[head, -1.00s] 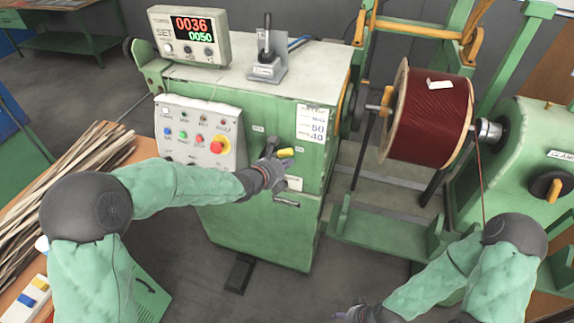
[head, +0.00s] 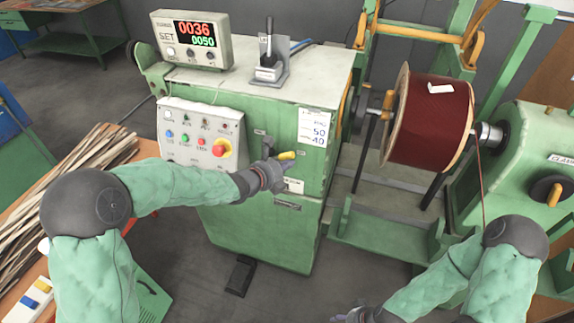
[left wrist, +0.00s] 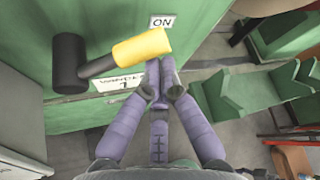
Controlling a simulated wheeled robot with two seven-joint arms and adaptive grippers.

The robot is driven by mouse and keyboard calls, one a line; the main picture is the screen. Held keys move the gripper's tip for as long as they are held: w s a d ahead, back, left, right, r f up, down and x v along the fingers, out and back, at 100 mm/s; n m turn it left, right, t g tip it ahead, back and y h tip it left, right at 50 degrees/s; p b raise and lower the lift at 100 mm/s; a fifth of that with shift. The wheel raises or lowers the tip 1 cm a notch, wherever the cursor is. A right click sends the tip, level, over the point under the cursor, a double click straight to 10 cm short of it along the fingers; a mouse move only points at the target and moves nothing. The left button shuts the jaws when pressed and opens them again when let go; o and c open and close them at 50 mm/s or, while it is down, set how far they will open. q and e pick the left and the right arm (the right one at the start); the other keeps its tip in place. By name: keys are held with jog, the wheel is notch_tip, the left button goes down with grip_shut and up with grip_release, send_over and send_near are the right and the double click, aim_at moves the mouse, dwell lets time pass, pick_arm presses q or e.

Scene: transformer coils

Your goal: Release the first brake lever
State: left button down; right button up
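A lever with a black hub and yellow grip (head: 287,155) sits on the front of the green cabinet. In the left wrist view, its yellow grip (left wrist: 142,47) points right, beside a plate marked ON. My left gripper (head: 268,172) is right at the lever. In the left wrist view, my left gripper's fingertips (left wrist: 160,68) are close together just below the grip's outer end, with nothing seen between them. Whether they touch the grip I cannot tell. My right gripper (head: 352,316) shows only partly at the bottom edge of the head view.
The green cabinet (head: 258,235) carries a button panel (head: 200,137), a counter display (head: 190,40) and a small upright lever (head: 268,48). A spool of dark red wire (head: 430,125) is on the machine to the right. Wood strips (head: 65,175) lie on the left bench.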

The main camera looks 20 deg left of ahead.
aim_at(279, 155)
pick_arm(q)
jog(key=shift+a+r, duration=0.1)
jog(key=shift+r, duration=0.15)
jog(key=shift+a+r+n+h+p, duration=0.45)
jog(key=shift+r+n+h, duration=0.15)
jog(key=shift+r+n, duration=0.1)
jog(key=shift+w+a+r+n+t+h, duration=0.1)
jog(key=shift+a+r+n+t+h, duration=0.4)
jog(key=shift+a+r+n+h, duration=0.3)
jog(key=shift+a+r+n+t+h+b, duration=0.25)
jog(key=shift+a+n+b, duration=0.35)
jog(key=shift+a+r+n+t+h+b, duration=0.2)
jog(key=shift+a+r+n+t+b, duration=0.1)
jog(key=shift+a+n+b, duration=0.3)
jog(key=shift+a+r+n+t+h+b, duration=0.25)
jog(key=shift+a+n+b, duration=0.3)
jog(key=shift+a+n, duration=0.1)
jog(key=shift+a, duration=0.1)
jog(key=shift+w, duration=0.1)
